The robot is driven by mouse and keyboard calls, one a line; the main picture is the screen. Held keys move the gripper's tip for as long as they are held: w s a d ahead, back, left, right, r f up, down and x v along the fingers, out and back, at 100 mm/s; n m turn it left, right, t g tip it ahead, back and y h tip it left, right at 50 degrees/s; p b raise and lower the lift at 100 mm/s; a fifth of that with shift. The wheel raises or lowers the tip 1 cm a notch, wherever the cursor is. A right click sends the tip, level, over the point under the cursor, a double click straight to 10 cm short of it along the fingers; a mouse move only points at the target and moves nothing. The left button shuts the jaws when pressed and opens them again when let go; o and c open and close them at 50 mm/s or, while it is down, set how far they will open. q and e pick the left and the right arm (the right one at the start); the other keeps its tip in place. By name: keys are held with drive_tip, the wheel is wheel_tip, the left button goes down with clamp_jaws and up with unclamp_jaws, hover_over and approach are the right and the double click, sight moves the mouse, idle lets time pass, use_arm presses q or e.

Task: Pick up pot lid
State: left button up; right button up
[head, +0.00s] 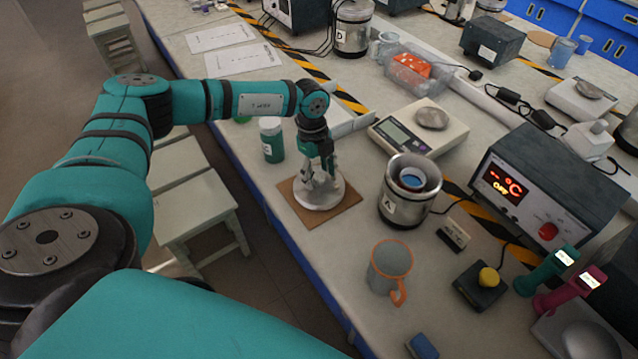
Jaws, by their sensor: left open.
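The pot lid (322,201) looks like a pale round disc lying on a brown square mat (347,208) near the table's left edge. My left gripper (322,180) points down right over the lid, with its fingers apart around the lid's middle. The fingers hide the lid's centre, so I cannot tell whether they touch a knob there. The lid appears to rest on the mat. My right gripper is not in view.
A metal pot (408,190) stands just right of the mat. A green-labelled bottle (271,140) stands behind it at the left. A grey mug with an orange handle (388,268) is in front. A scale (418,127) and a temperature controller (545,190) stand further right.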

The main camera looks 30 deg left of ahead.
use_arm(q)
drive_tip(key=shift+f, duration=0.4)
drive_tip(key=shift+c, duration=0.4)
clamp_jaws()
drive_tip(key=shift+r, duration=0.2)
